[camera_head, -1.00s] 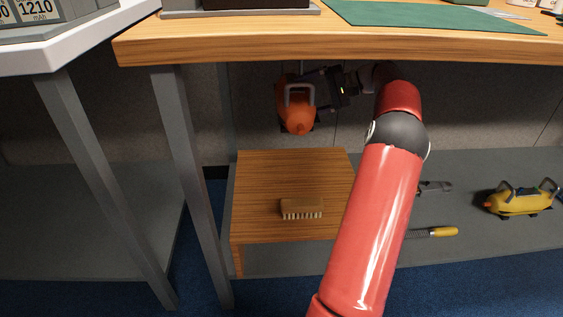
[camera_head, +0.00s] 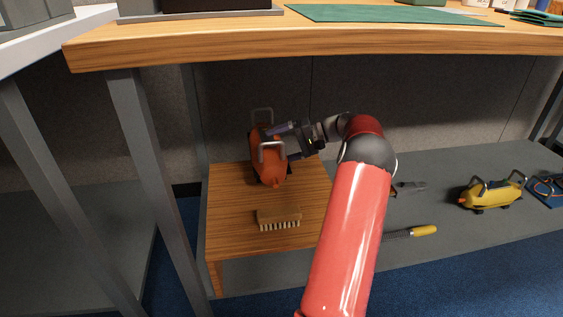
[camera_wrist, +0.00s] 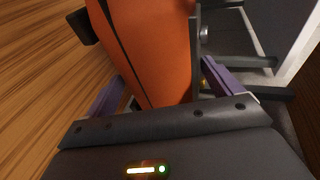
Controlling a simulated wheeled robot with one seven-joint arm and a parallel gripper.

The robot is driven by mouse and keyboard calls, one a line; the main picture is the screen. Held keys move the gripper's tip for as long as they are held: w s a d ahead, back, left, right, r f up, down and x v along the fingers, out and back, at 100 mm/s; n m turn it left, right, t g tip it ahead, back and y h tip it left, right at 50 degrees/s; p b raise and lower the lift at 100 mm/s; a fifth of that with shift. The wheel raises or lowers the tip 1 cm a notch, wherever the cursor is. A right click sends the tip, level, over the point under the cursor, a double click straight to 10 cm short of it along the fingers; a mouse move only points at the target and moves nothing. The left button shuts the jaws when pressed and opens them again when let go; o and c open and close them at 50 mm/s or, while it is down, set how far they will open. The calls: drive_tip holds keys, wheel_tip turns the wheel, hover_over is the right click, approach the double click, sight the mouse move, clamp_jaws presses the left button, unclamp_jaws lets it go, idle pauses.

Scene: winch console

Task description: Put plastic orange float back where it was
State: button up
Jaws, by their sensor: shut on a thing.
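The orange float (camera_head: 265,163) has grey metal handles and is near the back of a small wooden platform under the bench. My gripper (camera_head: 284,142) reaches it from the right and is shut on it. In the wrist view the orange float (camera_wrist: 155,45) fills the space between the purple-lined fingers (camera_wrist: 160,90). The float is upright and slightly tilted in the head view. I cannot tell whether its underside touches the wooden platform (camera_head: 230,205).
A wooden brush (camera_head: 279,218) lies on the platform in front of the float. A yellow float-like object (camera_head: 490,194), a yellow-handled tool (camera_head: 412,232) and a grey tool (camera_head: 409,187) lie on the grey shelf to the right. The bench top (camera_head: 330,40) hangs above, with a grey leg (camera_head: 150,180) at left.

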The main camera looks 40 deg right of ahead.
wheel_tip(320, 180, down, 5)
drive_tip(key=shift+f+b, duration=0.1)
drive_tip(key=shift+b, duration=0.35)
drive_tip(key=o, duration=1.5)
drive_tip(key=shift+f, duration=0.15)
drive_tip(key=shift+c, duration=0.2)
drive_tip(key=p+v, duration=0.2)
drive_tip(key=v, duration=1)
